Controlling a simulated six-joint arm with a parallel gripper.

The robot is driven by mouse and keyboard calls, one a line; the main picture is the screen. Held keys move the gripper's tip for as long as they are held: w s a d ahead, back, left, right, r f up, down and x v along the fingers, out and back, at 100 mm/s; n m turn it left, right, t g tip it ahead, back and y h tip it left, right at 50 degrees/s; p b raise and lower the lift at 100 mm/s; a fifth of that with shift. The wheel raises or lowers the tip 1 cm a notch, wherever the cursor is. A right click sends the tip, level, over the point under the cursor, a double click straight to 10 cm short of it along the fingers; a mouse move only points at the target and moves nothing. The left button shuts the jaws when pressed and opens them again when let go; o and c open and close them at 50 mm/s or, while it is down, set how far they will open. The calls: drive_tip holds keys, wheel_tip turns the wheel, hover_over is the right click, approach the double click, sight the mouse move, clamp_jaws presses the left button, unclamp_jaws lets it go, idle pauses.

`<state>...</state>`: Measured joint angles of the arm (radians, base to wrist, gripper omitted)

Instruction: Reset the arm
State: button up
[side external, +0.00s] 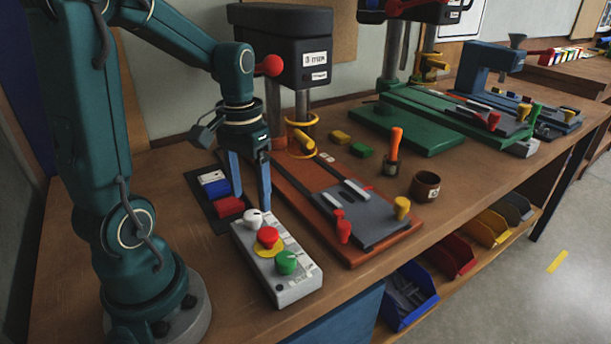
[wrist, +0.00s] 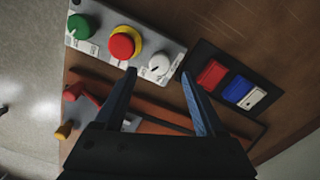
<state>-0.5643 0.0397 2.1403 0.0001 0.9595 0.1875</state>
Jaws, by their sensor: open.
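My gripper (side external: 250,192) is open and empty, pointing down above the bench. Its two blue fingers also show in the wrist view (wrist: 158,72), apart with nothing between them. A grey control box (side external: 290,284) lies on the bench near the fingertips. It carries a white knob (side external: 254,218), a red button (side external: 267,237) on a yellow ring, and a green knob (side external: 287,262). In the wrist view the white knob (wrist: 159,64) lies just beyond the fingertips, apart from them as far as I can tell. The red button (wrist: 122,45) and green knob (wrist: 80,27) are farther left.
A dark panel with red, blue and white blocks (side external: 216,189) lies behind the box. A drill press (side external: 291,45) on an orange base (side external: 380,247) stands to the right. A screwdriver (side external: 394,145) and brown cup (side external: 425,186) are beyond it.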

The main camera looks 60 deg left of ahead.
drive_tip(key=shift+r, duration=0.55)
drive_tip(key=s+d+r+m+t, duration=0.2)
drive_tip(key=d, duration=0.3)
drive_tip(key=s+d+r+m+t, duration=0.2)
drive_tip(key=d+r+t, duration=0.1)
drive_tip(key=d, duration=0.3)
drive_tip(key=shift+d+m+t, duration=0.3)
idle(0.4)
